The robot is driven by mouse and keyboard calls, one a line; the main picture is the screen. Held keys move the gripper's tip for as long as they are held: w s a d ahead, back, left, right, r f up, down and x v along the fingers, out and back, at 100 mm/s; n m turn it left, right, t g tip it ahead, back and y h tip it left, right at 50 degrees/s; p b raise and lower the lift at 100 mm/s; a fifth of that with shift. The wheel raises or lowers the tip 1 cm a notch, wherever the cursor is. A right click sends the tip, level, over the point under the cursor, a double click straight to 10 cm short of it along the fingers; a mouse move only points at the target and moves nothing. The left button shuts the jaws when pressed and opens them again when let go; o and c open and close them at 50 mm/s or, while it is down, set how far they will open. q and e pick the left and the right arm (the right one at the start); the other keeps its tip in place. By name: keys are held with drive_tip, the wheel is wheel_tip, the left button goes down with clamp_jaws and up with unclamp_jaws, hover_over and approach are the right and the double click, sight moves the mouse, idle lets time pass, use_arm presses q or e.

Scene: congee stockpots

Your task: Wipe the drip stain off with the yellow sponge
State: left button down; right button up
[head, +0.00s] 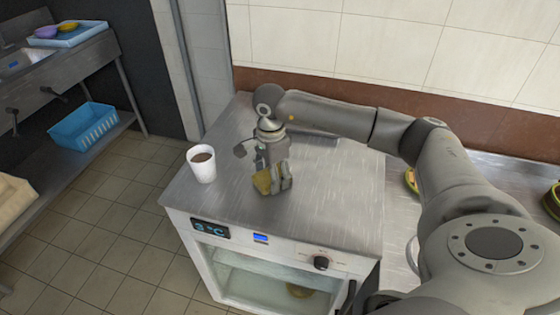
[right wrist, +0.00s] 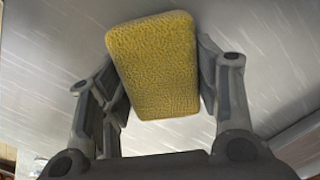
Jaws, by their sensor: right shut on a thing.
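The yellow sponge (right wrist: 152,62) is held between the fingers of my right gripper (right wrist: 158,75) in the right wrist view. In the head view the sponge (head: 262,181) shows at the lower side of my right gripper (head: 273,187), low over the steel top of the counter unit (head: 330,215). I cannot tell whether the sponge touches the top. No drip stain can be made out; the gripper hides part of the surface. My left gripper is not in view.
A white cup of brown liquid (head: 202,164) stands on the steel top, left of my right gripper. The top's right side is clear. A blue basket (head: 84,126) sits on the shelf at the far left. Tiled floor (head: 110,210) lies between.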

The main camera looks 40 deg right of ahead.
drive_tip(key=r, duration=0.1)
drive_tip(key=r+p, duration=0.1)
drive_tip(key=r, duration=0.1)
drive_tip(key=shift+s+a, duration=0.2)
drive_tip(key=shift+a, duration=0.1)
drive_tip(key=shift+w+d+r+p, duration=0.1)
drive_tip(key=shift+d+r+p, duration=0.1)
drive_tip(key=shift+r+p, duration=0.45)
wheel_tip(320, 180, up, 3)
drive_tip(key=shift+a+r+p, duration=0.1)
drive_tip(key=shift+p, duration=0.8)
drive_tip(key=shift+r, duration=0.3)
